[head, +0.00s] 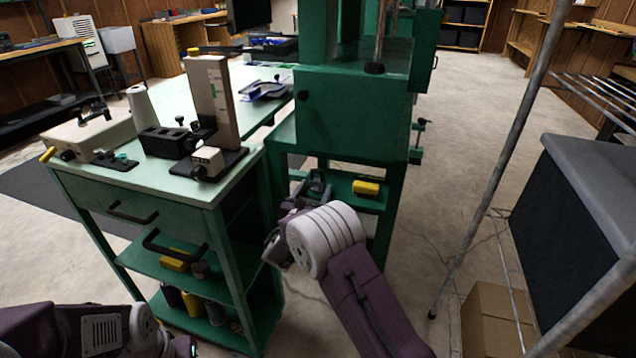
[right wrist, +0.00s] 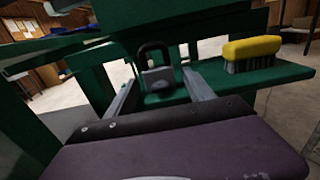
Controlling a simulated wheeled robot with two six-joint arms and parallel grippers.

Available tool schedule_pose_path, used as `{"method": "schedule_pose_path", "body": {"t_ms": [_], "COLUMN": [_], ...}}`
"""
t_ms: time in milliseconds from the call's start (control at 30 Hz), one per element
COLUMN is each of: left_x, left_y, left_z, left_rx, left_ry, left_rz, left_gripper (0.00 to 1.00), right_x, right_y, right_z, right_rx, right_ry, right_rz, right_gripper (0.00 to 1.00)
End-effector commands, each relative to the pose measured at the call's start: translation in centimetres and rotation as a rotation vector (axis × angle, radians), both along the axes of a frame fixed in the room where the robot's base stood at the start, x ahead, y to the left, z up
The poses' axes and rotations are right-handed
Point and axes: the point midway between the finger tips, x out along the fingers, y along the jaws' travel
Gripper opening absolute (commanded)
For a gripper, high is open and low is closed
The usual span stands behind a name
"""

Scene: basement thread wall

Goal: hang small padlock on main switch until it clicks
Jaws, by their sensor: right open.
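A small padlock with a grey body and a dark shackle stands upright on a green shelf in the right wrist view (right wrist: 158,80). My right gripper (right wrist: 161,77) is open, with one grey finger on each side of the padlock; I cannot tell whether either finger touches it. In the head view my right gripper (head: 308,192) reaches in at the shelf of the green machine (head: 350,110), where the padlock is small and partly hidden. I cannot make out the main switch for certain. My left arm shows at the lower left, but its fingers are outside the frame.
A yellow-backed brush (right wrist: 252,55) lies on the shelf just right of the padlock. A pale green cart (head: 235,170) with instruments on top stands to the left. A wire rack (head: 500,215) and a cardboard box (head: 492,315) stand right. The floor between is clear.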

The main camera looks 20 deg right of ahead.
Motion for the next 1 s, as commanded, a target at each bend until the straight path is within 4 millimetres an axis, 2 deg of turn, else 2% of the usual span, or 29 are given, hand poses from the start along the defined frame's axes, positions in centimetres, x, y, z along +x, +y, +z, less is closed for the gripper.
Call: {"method": "schedule_pose_path", "body": {"t_ms": [67,267,300,467,900,1000], "left_x": [0.0,0.0,0.0,0.0,0.0,0.0], "left_y": [0.0,0.0,0.0,0.0,0.0,0.0], "left_z": [0.0,0.0,0.0,0.5,3.7,3.8], "left_rx": [0.000,0.000,0.000,0.000,0.000,0.000], "left_ry": [0.000,0.000,0.000,0.000,0.000,0.000], "left_rz": [0.000,0.000,0.000,0.000,0.000,0.000], "left_gripper": [0.35,0.35,0.35,0.35,0.35,0.35], "right_x": [0.0,0.0,0.0,0.0,0.0,0.0], "right_y": [0.0,0.0,0.0,0.0,0.0,0.0], "right_z": [0.0,0.0,0.0,0.7,5.0,5.2], "right_rx": [0.000,0.000,-0.001,0.000,0.001,0.001], "right_ry": [0.000,0.000,-0.001,-0.001,-0.001,-0.001], "right_rz": [0.000,0.000,0.000,0.000,0.000,0.000], "right_gripper": [0.59,0.03,0.01,0.01,0.01,0.01]}}
